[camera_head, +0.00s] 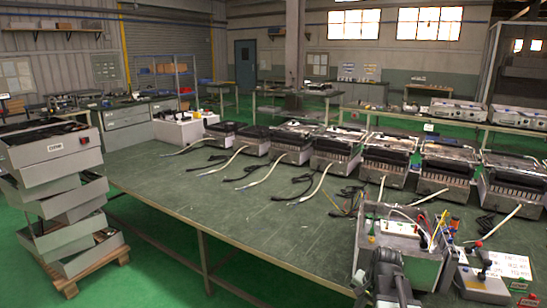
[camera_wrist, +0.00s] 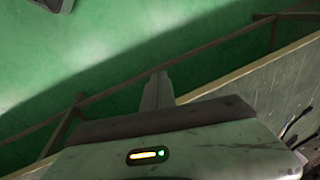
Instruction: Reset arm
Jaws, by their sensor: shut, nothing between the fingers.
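My gripper (camera_wrist: 160,78) shows in the wrist view as narrow grey fingers, shut and empty, pointing away from a pale housing with a small lit indicator. Beyond the fingers lie green floor and the edge and frame of a table. In the head view a dark part of my arm stands at the bottom, right of centre, in front of a grey open box (camera_head: 399,236) on the green table (camera_head: 245,205). The fingertips cannot be made out in the head view.
Several heating units (camera_head: 391,158) line the table's far side, with cables reaching forward. Stacked grey drawers (camera_head: 55,150) stand at the left. The table's left middle is clear.

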